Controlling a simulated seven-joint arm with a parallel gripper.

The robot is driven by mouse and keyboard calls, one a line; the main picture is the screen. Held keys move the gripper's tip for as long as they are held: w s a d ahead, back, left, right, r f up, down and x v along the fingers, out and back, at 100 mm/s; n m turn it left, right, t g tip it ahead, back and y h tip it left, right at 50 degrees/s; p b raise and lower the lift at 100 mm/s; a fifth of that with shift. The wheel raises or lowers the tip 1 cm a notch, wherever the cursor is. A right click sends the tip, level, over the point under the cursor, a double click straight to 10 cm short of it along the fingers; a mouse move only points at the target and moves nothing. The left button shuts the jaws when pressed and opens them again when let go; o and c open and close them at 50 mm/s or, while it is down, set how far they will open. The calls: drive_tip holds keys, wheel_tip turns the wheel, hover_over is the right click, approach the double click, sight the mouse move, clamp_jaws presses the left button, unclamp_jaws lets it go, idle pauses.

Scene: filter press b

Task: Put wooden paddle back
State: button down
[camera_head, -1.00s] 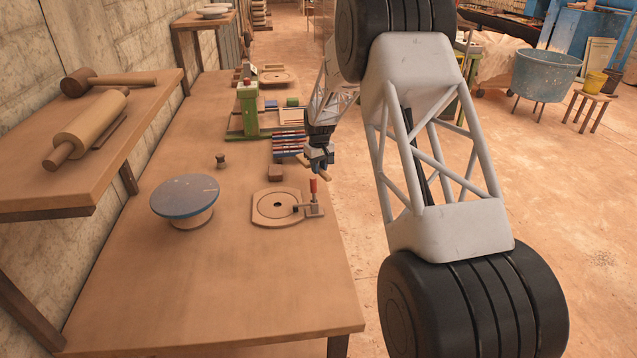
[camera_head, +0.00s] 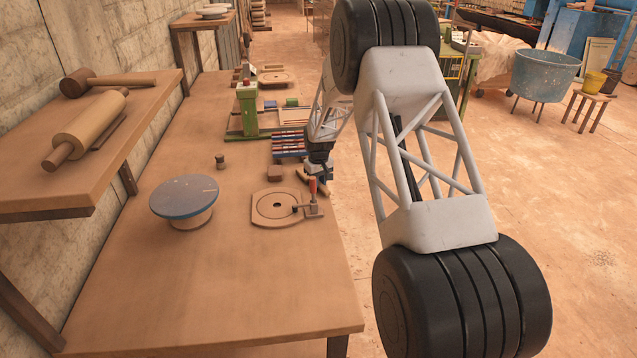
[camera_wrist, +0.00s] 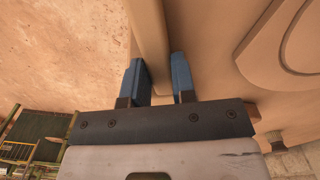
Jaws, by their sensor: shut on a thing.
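The wooden paddle shows in the wrist view as a pale wooden bar (camera_wrist: 150,35) between the two blue fingers of my gripper (camera_wrist: 158,72). In the head view my gripper (camera_head: 317,173) is at the right edge of the bench, just behind the red-handled clamp. Short brown ends of the paddle (camera_head: 326,188) show beside it. The gripper is shut on the paddle. Most of the paddle's length is hidden in the head view, and I cannot tell whether it touches the bench.
A wooden plate (camera_head: 268,209) with the red-handled clamp (camera_head: 313,188) lies close to the gripper. A small brown block (camera_head: 275,173), a blue-topped turntable (camera_head: 184,197) and a green press (camera_head: 248,110) stand on the bench (camera_head: 210,300). The bench front is clear.

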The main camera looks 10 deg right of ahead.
drive_tip(key=shift+f, duration=0.3)
drive_tip(key=c, duration=0.9)
unclamp_jaws()
drive_tip(key=shift+c, duration=0.2)
drive_tip(key=shift+r, duration=0.15)
wheel_tip(320, 180, up, 12)
idle(0.4)
